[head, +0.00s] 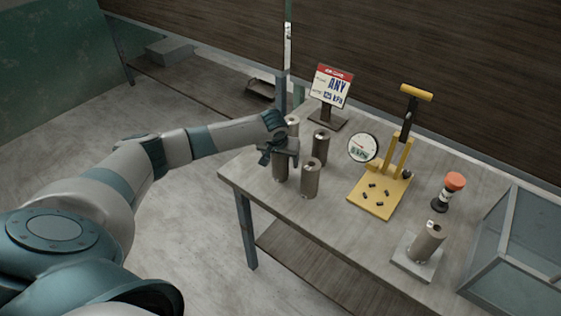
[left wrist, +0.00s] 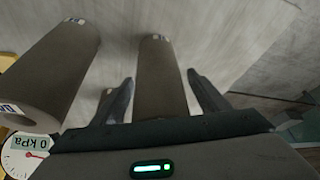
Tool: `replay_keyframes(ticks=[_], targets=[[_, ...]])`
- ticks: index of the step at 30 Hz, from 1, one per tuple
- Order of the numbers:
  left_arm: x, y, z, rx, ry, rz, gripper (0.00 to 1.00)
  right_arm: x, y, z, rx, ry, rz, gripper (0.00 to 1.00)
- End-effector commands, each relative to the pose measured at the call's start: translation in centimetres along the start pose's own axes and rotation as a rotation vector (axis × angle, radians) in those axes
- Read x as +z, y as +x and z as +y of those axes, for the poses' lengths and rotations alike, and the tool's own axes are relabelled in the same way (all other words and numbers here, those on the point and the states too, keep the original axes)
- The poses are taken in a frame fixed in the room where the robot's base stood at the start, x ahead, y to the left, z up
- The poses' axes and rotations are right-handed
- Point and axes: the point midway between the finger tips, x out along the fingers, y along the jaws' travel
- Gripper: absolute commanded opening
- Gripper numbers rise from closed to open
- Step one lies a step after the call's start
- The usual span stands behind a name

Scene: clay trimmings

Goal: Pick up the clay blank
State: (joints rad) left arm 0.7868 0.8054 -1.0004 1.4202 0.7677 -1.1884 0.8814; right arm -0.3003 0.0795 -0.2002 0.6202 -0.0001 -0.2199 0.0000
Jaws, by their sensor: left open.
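Several grey-brown cylindrical clay blanks stand upright at the left end of the table. My left gripper (head: 278,147) is open at the upper part of the front-left blank (head: 280,169), which it partly covers. In the left wrist view, one blank (left wrist: 160,75) lies between the two spread fingers of the gripper (left wrist: 162,98), with gaps visible on both sides. A second blank (left wrist: 58,72) stands left of the fingers, with a label on its end. In the head view, other blanks stand close by (head: 311,178) and behind (head: 320,143). My right gripper is not in view.
A yellow press (head: 383,195) with a dial gauge (head: 363,148) reading 0 kPa stands mid-table. A sign (head: 331,87) reading "ANY" stands behind. To the right are an orange-topped tool (head: 453,187), a blank (head: 429,240) on a grey pad (head: 413,265), and a glass-sided box (head: 520,250).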

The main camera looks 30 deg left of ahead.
Motion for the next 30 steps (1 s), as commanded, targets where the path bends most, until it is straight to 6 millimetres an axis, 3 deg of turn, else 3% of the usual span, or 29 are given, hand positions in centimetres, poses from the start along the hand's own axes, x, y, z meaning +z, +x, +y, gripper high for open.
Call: replay_keyframes(ticks=[10,18,30], targets=[[0.01,-0.02,-0.01,0.000,0.000,0.000,0.68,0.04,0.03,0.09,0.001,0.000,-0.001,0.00],[0.01,-0.03,-0.02,0.000,0.000,0.000,0.06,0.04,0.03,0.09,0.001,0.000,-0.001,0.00],[-0.41,-0.65,0.03,0.002,0.000,0.004,0.06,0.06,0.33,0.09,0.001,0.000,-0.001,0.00]])
